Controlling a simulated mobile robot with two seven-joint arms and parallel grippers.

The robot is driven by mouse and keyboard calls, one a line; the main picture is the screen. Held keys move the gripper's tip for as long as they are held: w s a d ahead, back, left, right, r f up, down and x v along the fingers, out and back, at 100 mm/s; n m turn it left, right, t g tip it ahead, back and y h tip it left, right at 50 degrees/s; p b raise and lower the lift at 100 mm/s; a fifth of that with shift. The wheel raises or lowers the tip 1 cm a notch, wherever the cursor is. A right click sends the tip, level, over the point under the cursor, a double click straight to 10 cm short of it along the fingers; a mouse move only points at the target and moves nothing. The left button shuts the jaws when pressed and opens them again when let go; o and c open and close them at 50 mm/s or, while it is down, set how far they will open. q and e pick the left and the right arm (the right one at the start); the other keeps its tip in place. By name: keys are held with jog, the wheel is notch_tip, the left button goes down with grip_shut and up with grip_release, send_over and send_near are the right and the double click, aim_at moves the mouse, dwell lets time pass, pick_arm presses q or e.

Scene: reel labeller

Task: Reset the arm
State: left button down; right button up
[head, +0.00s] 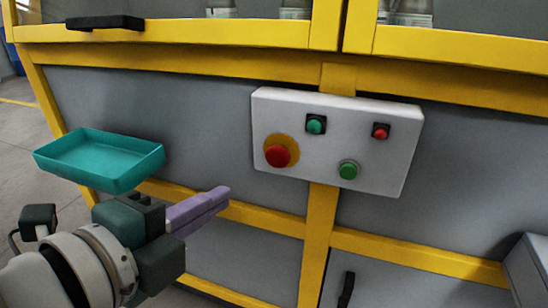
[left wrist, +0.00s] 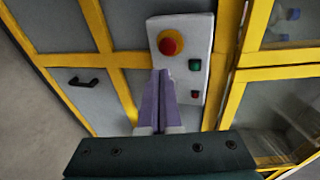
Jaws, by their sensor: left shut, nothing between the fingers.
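My left gripper (head: 222,194) has purple fingers held together, with nothing between them. In the head view it is in front of the yellow-framed machine, to the left of and below a white control box (head: 338,185). The box carries a red emergency button (head: 278,155) on a yellow ring, a green button (head: 348,170), a small green button (head: 315,125) and a small red button (head: 380,131). In the left wrist view the shut fingers (left wrist: 161,75) overlap the lower part of the box, below the red emergency button (left wrist: 171,43). My right gripper is not in view.
A teal tray (head: 100,179), which looks empty, is on the machine's left side, just behind my left arm. Yellow frame bars (head: 200,60) and grey panels (head: 460,180) fill the background. A grey box edge (head: 530,265) is at the lower right. Open floor shows at the far left.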

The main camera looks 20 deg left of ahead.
pick_arm(q)
jog(key=s+a+r+n+g+y+p, duration=0.2)
jog(key=s+r+n+g+p, duration=0.8)
jog(key=s+r+n+p, duration=1.05)
notch_tip(320, 180, up, 33)
jog(key=w+m+p, duration=0.2)
jog(key=p, duration=3.6)
jog(key=shift+w+a+m+g+p, duration=0.15)
jog(key=shift+w+m+g+p, duration=0.2)
jog(key=shift+g, duration=0.05)
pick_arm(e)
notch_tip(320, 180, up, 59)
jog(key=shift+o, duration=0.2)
